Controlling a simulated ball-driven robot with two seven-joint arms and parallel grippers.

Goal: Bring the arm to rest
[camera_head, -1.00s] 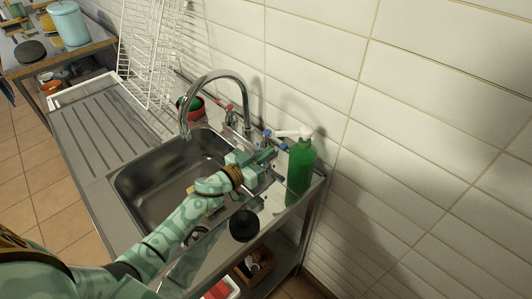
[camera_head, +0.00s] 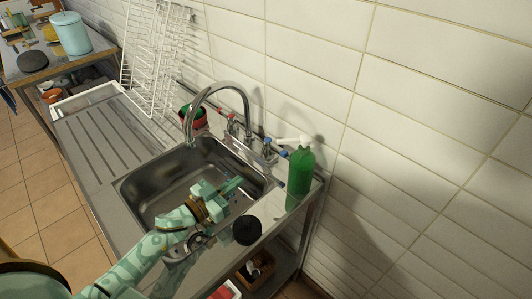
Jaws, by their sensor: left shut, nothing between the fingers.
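My left arm comes in from the lower left in the head view. My left gripper (camera_head: 232,187) is shut and empty. It is over the front right part of the steel sink basin (camera_head: 165,187), clear of the tap and the bottle. My right gripper is not in view.
A green pump bottle (camera_head: 300,171) stands at the sink's right back corner by the wall. A curved tap (camera_head: 217,86) rises behind the basin. A round black object (camera_head: 247,229) sits on the front right rim. A white wire rack (camera_head: 150,60) stands at the back left.

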